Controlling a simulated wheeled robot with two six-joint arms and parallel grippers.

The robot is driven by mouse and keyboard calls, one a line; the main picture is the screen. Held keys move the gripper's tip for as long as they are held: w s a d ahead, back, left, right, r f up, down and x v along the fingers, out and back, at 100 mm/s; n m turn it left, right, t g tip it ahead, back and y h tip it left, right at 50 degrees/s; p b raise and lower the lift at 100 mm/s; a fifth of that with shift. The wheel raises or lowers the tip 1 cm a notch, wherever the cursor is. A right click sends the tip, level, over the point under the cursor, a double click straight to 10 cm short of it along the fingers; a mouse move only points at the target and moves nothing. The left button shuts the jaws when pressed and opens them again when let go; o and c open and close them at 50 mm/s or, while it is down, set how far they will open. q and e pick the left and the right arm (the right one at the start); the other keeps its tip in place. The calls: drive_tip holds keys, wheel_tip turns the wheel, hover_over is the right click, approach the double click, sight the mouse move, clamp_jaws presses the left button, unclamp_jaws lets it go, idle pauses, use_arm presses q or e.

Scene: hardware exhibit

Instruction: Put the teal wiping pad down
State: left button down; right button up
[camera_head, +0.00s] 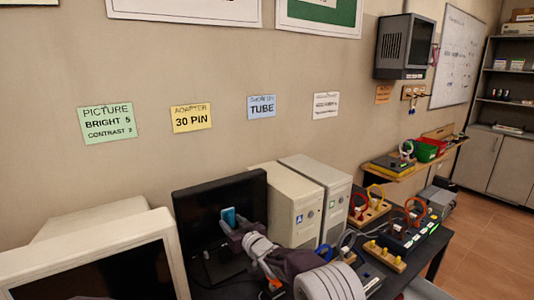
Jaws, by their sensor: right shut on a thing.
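The teal wiping pad (228,215) is a small blue-teal piece in the jaws of my right gripper (231,222). The gripper is shut on it and holds it upright in front of the dark flat monitor (190,207). I cannot tell whether the pad touches the screen. My right arm reaches in from the bottom and hides part of the bench. My left gripper is not in view.
A cream monitor (167,236) stands at the left. Two beige computer towers (290,195) stand right of the dark monitor. A cluttered dark bench (437,248) holds cable boards (405,232) and a yellow-pegged block (385,257). Open floor (485,245) lies at the right.

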drive_tip(key=s+a+b, duration=0.1)
drive_tip(key=s+a, duration=0.1)
drive_tip(key=shift+s+a+f, duration=0.15)
drive_tip(key=shift+s+a, duration=0.15)
drive_tip(key=shift+s+d, duration=0.4)
drive_tip(key=shift+s, duration=0.05)
